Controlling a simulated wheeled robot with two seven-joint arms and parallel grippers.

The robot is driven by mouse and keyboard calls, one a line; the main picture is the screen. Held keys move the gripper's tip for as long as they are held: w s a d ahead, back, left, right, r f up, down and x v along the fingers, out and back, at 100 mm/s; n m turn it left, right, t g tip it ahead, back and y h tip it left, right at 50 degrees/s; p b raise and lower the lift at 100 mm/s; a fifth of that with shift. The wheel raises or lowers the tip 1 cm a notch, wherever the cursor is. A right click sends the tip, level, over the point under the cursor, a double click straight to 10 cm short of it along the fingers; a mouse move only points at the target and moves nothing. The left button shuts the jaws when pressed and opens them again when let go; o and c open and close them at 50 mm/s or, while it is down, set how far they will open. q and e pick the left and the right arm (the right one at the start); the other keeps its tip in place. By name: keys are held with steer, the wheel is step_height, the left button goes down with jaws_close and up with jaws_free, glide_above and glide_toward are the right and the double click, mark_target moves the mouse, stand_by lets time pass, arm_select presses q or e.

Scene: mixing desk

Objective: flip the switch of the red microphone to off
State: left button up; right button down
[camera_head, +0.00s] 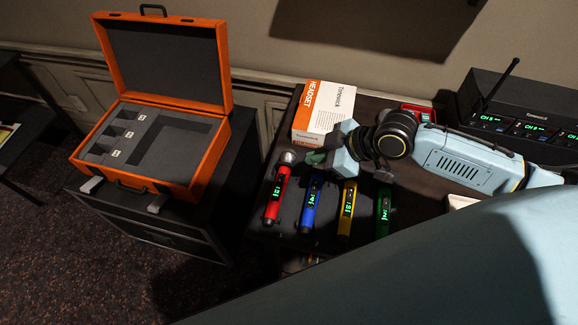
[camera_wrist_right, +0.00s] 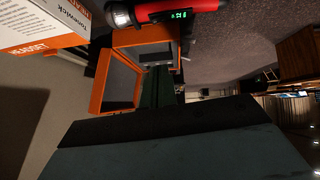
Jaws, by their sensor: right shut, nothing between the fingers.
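The red microphone (camera_head: 275,200) lies on the dark desk at the left end of a row of microphones, with its silver head toward the back. Its small green display is lit. It also shows at the top of the right wrist view (camera_wrist_right: 200,5). I cannot make out its switch or the switch's position. My right gripper (camera_head: 316,158) is shut and empty, just right of the red microphone's head. Its dark fingers also show in the right wrist view (camera_wrist_right: 158,88), apart from the microphone there. My left gripper is not in view.
Blue (camera_head: 311,203), yellow (camera_head: 347,210) and green (camera_head: 383,213) microphones lie to the right. A headset box (camera_head: 325,108) stands behind my gripper. An open orange case (camera_head: 213,150) sits on a separate cabinet at left. Receivers (camera_head: 515,115) stand at the back right.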

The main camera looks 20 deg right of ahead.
steer(key=shift+w+f, duration=0.1)
steer(key=shift+f, duration=0.05)
glide_above(281, 178)
steer(key=f, duration=0.4)
steer(key=s+d+f, duration=0.1)
steer(key=f, duration=0.4)
steer(key=shift+d+f+b, duration=0.2)
steer(key=shift+f+b, duration=0.15)
steer(key=shift+w+f, duration=0.1)
steer(key=shift+f, duration=0.45)
